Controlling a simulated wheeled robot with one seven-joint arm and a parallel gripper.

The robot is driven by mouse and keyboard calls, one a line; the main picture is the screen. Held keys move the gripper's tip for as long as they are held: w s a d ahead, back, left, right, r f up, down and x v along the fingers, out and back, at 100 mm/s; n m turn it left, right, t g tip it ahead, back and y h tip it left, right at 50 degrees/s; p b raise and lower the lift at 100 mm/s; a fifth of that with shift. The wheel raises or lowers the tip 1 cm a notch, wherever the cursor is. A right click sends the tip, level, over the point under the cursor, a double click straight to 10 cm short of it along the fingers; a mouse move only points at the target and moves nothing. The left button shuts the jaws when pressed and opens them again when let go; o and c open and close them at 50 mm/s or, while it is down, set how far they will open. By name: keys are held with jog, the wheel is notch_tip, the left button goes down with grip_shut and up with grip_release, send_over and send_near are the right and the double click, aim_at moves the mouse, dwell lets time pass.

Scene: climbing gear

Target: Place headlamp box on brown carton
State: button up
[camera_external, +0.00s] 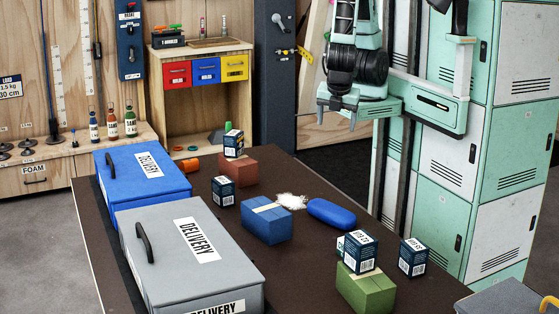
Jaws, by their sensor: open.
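The brown carton (237,170) stands towards the far end of the dark table, with a small dark box with a yellowish and white print (233,144) on its top. Similar small dark navy boxes stand on the table: one (223,192) just in front of the brown carton and one (413,257) at the right edge. Another navy box (360,252) sits on the green carton (365,290). The prints are too small to tell which one is the headlamp box. My gripper (337,116) is open and empty, pointing down, high at the upper right, apart from all the boxes.
A blue carton (266,222), white fluffy piece (291,201) and blue oval case (331,213) lie mid-table. Blue (160,190) and grey (215,268) delivery boxes fill the left side. An orange cylinder (190,165) lies behind. Table is clear right of the brown carton.

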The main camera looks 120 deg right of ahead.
jog(key=a+r+m+t+y, duration=0.1)
jog(key=a+r+y, duration=0.3)
jog(key=a+r, duration=0.2)
jog(key=shift+s+a+m+t, duration=0.25)
jog(key=shift+a+m+t, duration=0.05)
